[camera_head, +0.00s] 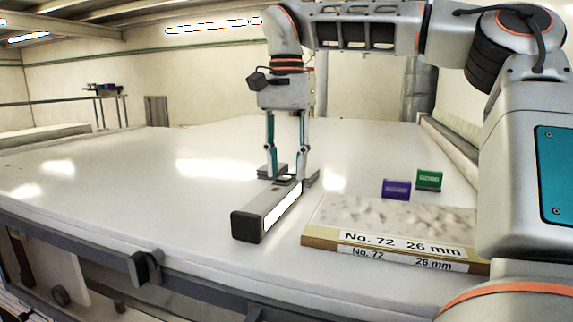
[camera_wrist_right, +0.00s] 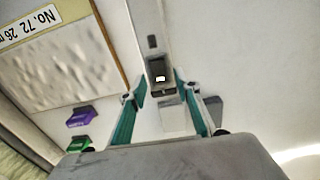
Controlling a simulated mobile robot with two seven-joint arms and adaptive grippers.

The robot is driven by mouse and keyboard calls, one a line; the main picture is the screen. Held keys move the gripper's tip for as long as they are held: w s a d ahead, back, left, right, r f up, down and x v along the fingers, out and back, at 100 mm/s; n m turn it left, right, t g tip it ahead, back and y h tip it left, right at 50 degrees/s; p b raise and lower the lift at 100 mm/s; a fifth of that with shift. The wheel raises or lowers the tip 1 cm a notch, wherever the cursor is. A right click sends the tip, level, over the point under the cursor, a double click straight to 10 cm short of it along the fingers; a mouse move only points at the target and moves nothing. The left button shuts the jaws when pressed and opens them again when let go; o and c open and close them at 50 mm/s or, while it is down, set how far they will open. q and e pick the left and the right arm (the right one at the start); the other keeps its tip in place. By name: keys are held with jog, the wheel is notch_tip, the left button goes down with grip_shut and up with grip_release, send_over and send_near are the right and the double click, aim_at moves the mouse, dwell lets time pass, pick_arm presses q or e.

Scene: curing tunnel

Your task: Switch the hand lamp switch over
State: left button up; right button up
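The hand lamp (camera_head: 262,213) is a long grey bar with a black end cap and a glowing white strip along its side. It lies on the white table. In the right wrist view the lamp (camera_wrist_right: 156,58) runs down from the top centre, with a small switch (camera_wrist_right: 160,78) showing a bright white patch near its end. My right gripper (camera_head: 289,177) points down at the lamp's far end. In the right wrist view the gripper (camera_wrist_right: 161,90) is open, one finger on each side of the lamp's end; contact cannot be told. My left gripper is out of view.
A textured slab sample (camera_head: 390,216) labelled "No. 72 26 mm" lies right of the lamp. A purple box (camera_head: 396,189) and a green box (camera_head: 429,180) stand behind it. The table (camera_head: 120,190) is clear on the left. A dark clamp (camera_head: 146,267) sits at its front edge.

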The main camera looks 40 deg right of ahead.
jog(key=shift+f, duration=0.1)
grip_shut()
jog(key=shift+s+a+t+h, duration=0.1)
jog(key=shift+a+t+h, duration=0.15)
jog(key=shift+h, duration=0.45)
jog(key=shift+s+a+t+h, duration=0.15)
jog(key=shift+t+h, duration=0.2)
jog(key=shift+h, duration=0.35)
jog(key=shift+w, duration=0.1)
grip_release()
jog(key=v, duration=1.2)
